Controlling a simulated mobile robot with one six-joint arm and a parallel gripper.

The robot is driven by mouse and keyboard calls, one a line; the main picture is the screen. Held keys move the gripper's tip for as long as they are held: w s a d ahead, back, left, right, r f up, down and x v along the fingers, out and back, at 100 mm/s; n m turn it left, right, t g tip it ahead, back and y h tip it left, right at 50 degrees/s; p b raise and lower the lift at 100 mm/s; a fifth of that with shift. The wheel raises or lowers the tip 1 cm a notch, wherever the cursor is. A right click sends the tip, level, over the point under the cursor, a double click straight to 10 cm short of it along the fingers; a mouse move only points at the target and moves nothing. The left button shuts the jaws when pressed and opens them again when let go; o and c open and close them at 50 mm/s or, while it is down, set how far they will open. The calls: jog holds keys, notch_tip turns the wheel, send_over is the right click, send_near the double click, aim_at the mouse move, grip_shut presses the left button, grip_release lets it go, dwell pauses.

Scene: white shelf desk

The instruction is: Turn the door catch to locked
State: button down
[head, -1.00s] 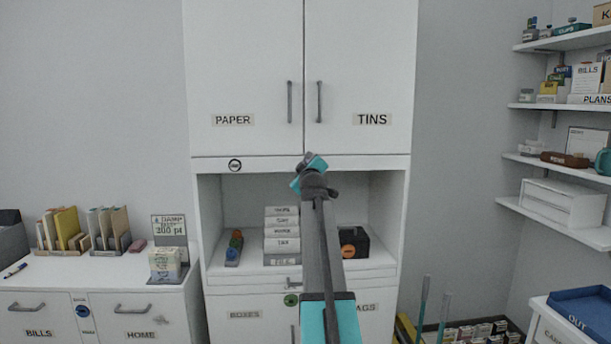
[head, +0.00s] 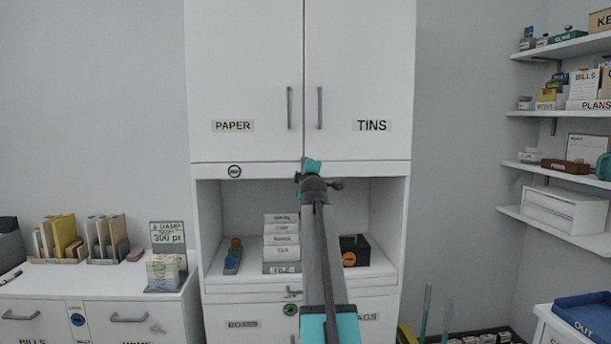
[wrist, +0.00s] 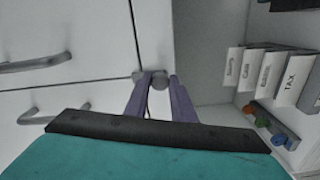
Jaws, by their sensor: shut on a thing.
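The door catch (wrist: 159,80) is a small grey piece on the white cabinet front, at the lower end of the seam between the two upper doors. In the wrist view it lies between the purple fingers of my gripper (wrist: 161,84), which is shut on it. The fingers partly cover the catch, so I cannot tell whether it stands at locked. In the head view my gripper (head: 312,168) is at the cabinet strip below the PAPER door (head: 245,80) and the TINS door (head: 360,80). The catch is hidden there behind my wrist. Both doors look shut.
Two grey door handles (head: 289,108) (head: 320,108) hang above my gripper. Below is an open niche (head: 345,205) with labelled white trays (head: 281,240), a colored-knob block (head: 233,256) and a black box (head: 359,250). My arm crosses the niche front.

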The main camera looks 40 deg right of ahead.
jog(key=c, duration=1.5)
grip_release()
jog(key=shift+s+a, duration=0.1)
jog(key=shift+s, duration=0.05)
jog(key=shift+v, duration=6.75)
